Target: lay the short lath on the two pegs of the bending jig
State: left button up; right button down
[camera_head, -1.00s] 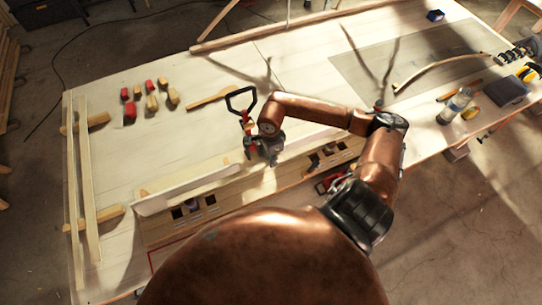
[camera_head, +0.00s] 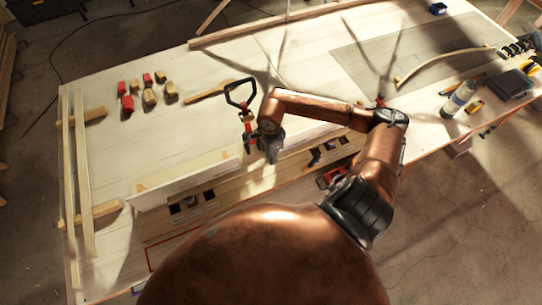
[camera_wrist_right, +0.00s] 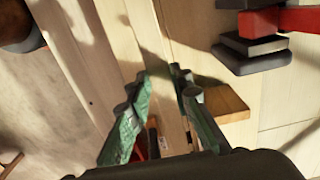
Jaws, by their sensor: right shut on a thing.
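The pale short lath (camera_head: 185,182) lies lengthwise along the back of the bending jig in the head view, its wide face tilted toward me. My right gripper (camera_head: 269,150) is at its middle, shut on what appears to be this lath; the arm and shadow hide part of it. The wrist view shows the right gripper's green-padded fingers (camera_wrist_right: 163,88) around a pale wooden strip. The jig (camera_head: 235,207) is a long wooden board with dark square openings and small dark parts near both ends. I cannot clearly tell the two pegs apart. My left gripper is out of view.
A black-handled red clamp (camera_head: 241,100) stands just behind the right gripper. Two long laths (camera_head: 82,170) rest on wooden blocks at the left. Several red and tan blocks (camera_head: 127,104) lie behind. A bottle (camera_head: 458,99) and a bent lath (camera_head: 440,62) are at the right.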

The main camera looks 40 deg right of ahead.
jog(key=shift+f+b, duration=0.35)
jog(key=c, duration=1.7)
grip_release()
jog(key=shift+o, duration=1)
jog(key=shift+r, duration=0.15)
jog(key=shift+r+p, duration=1)
jog(key=shift+r, duration=1.9)
notch_tip(320, 180, up, 7)
jog(key=p, duration=0.2)
jog(key=shift+a, duration=0.1)
